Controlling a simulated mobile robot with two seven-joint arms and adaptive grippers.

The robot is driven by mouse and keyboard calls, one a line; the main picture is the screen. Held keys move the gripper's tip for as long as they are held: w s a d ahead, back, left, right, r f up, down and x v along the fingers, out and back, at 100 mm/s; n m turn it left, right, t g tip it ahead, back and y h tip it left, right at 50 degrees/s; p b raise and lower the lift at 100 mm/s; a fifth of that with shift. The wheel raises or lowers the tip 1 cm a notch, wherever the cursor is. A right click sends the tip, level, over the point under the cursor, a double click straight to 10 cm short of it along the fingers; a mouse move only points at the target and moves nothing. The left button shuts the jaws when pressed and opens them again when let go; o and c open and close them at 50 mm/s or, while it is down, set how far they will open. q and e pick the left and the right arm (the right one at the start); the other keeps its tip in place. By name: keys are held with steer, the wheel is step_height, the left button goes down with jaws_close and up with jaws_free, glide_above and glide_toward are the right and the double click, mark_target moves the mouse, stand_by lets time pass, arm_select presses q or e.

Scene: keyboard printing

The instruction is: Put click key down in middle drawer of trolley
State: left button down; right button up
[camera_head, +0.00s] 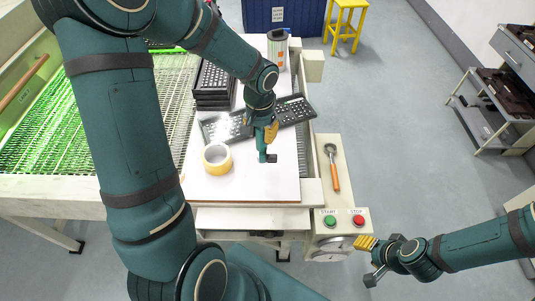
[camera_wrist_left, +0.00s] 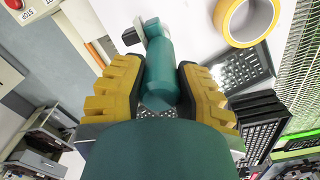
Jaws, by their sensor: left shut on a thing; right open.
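The click key, a teal handle with a dark head (camera_head: 262,148), is over the white board near its front right. My left gripper (camera_head: 268,131) is shut on it. In the left wrist view the teal handle (camera_wrist_left: 160,68) lies between the yellow finger pads, with the dark head pointing away. I cannot tell whether it touches the board. The grey trolley (camera_head: 476,135) stands at the right with dark items on its shelves; its drawers are only partly in view. My right gripper (camera_head: 368,262) is open and empty at the lower right, below the buttons.
A yellow tape roll (camera_head: 217,158), black keyboard plates (camera_head: 295,109), a stack of black trays (camera_head: 214,84) and a can (camera_head: 278,48) are on the white board (camera_head: 235,188). An orange-handled tool (camera_head: 333,167) lies beside it. Bare floor separates the bench from the trolley.

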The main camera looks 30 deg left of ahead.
mark_target(261, 150)
arm_select(q)
steer(key=f, duration=0.3)
steer(key=shift+s, duration=0.2)
steer(key=shift+w+f+b, duration=0.1)
steer(key=shift+f+b, duration=0.35)
steer(key=shift+f, duration=1.85)
steer(key=shift+f, duration=0.15)
steer(key=c, duration=0.7)
jaws_free()
steer(key=shift+c, duration=0.2)
